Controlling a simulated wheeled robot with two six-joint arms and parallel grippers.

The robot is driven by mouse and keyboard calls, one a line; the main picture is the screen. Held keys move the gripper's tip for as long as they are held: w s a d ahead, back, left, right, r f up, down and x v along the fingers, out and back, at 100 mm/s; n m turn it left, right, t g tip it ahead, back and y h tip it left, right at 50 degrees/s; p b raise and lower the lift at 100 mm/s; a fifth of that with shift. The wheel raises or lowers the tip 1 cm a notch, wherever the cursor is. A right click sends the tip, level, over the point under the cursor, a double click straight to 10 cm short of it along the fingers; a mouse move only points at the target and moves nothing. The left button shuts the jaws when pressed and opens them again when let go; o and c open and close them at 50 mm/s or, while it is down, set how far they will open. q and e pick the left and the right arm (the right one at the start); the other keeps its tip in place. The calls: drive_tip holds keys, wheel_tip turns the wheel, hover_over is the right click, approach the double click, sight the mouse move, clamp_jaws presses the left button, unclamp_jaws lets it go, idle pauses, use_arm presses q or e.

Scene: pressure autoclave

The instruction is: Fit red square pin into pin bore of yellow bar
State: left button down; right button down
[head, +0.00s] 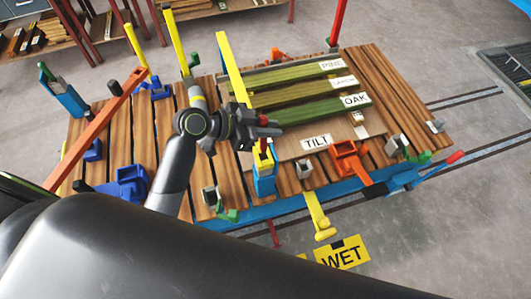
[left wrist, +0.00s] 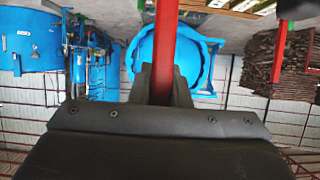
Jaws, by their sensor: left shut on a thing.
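My left gripper (head: 268,127) is at the near edge of the slatted table, beside the upright yellow bar (head: 232,68). It is shut on the red square pin (left wrist: 165,45), which runs up between its fingers in the left wrist view. In the head view only a little red shows at the fingers. The yellow bar leans in the picture and passes behind my gripper. Its foot appears to stand in a blue bracket (head: 265,184) at the table's near edge. I cannot make out the pin bore or whether the pin touches the bar. My right gripper is out of view.
The slatted table (head: 395,85) carries green timbers (head: 305,95) labelled OAK and PINE and a TILT sign (head: 317,142). An orange bracket (head: 349,160) is right of my gripper. A long orange-red bar (head: 100,125) slants at left. Other yellow posts (head: 176,42) stand behind.

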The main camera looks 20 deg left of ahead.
sight(269, 154)
use_arm(q)
wheel_tip(269, 154, down, 4)
drive_tip(key=shift+w+f+p, duration=0.15)
drive_tip(key=shift+f+p, duration=0.05)
drive_tip(key=shift+p, duration=0.15)
wheel_tip(269, 154, down, 4)
drive_tip(key=shift+r+p, duration=0.2)
drive_tip(key=shift+p, duration=0.15)
drive_tip(key=shift+f, duration=0.1)
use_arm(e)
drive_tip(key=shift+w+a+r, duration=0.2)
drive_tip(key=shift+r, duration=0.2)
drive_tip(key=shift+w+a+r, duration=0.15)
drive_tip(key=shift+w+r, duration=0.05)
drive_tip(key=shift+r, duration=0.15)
use_arm(q)
drive_tip(key=shift+f+b, duration=0.25)
drive_tip(key=shift+b, duration=0.05)
drive_tip(key=shift+f+b, duration=0.4)
drive_tip(key=shift+b, duration=0.1)
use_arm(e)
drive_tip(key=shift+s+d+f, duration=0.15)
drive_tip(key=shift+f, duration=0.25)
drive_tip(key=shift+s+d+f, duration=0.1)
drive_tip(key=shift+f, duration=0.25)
use_arm(q)
drive_tip(key=c, duration=1.4)
unclamp_jaws()
